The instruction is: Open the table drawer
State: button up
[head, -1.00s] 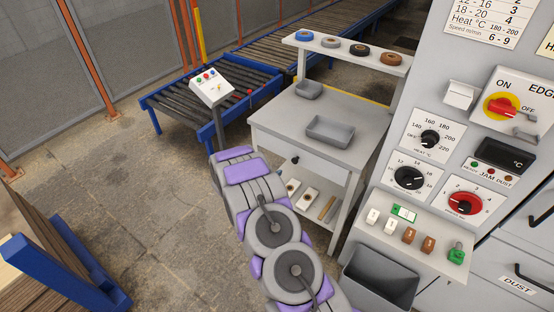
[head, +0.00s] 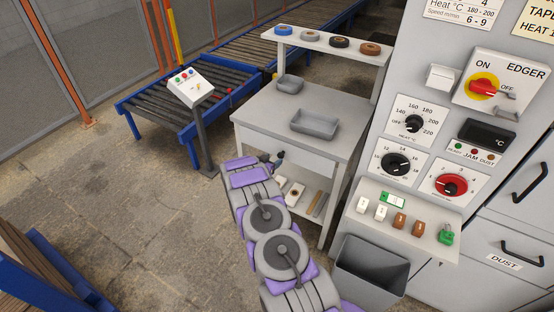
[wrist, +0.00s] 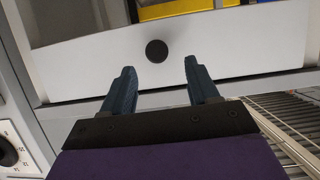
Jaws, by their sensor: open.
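The drawer is in the grey workbench, and its pale front (head: 301,167) lies under the bench top. In the wrist view the drawer front (wrist: 235,55) fills the upper part, with a round black knob (wrist: 157,51) at its middle. My gripper (wrist: 160,65) is open, pointing at the front. The knob appears between the two dark blue fingertips, just beyond them in the picture; I cannot tell whether it is inside the jaws. In the head view my gripper (head: 272,161) is small and dark at the bench's front, partly hidden by my arm.
The workbench (head: 262,108) carries two grey trays and a raised shelf of tape rolls. Items lie on its lower shelf. The edger machine (head: 415,110) and a grey bin (head: 368,275) stand at right. A roller conveyor (head: 165,115) and control post (head: 205,140) are at left.

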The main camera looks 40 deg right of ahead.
aim_at(280, 156)
jog(key=x, duration=0.4)
jog(key=b+x, duration=0.1)
jog(key=x, duration=0.1)
jog(key=shift+s+d, duration=0.2)
jog(key=shift+d, duration=0.05)
jog(key=shift+w+a+r, duration=0.15)
jog(key=shift+a+r, duration=0.05)
jog(key=shift+a, duration=0.2)
jog(key=shift+d+f, duration=0.25)
jog(key=shift+d, duration=0.25)
jog(key=c, duration=0.6)
jog(key=shift+a+r, duration=0.1)
jog(key=shift+a, duration=0.2)
jog(key=c, duration=0.4)
grip_shut()
jog(key=shift+d, duration=0.1)
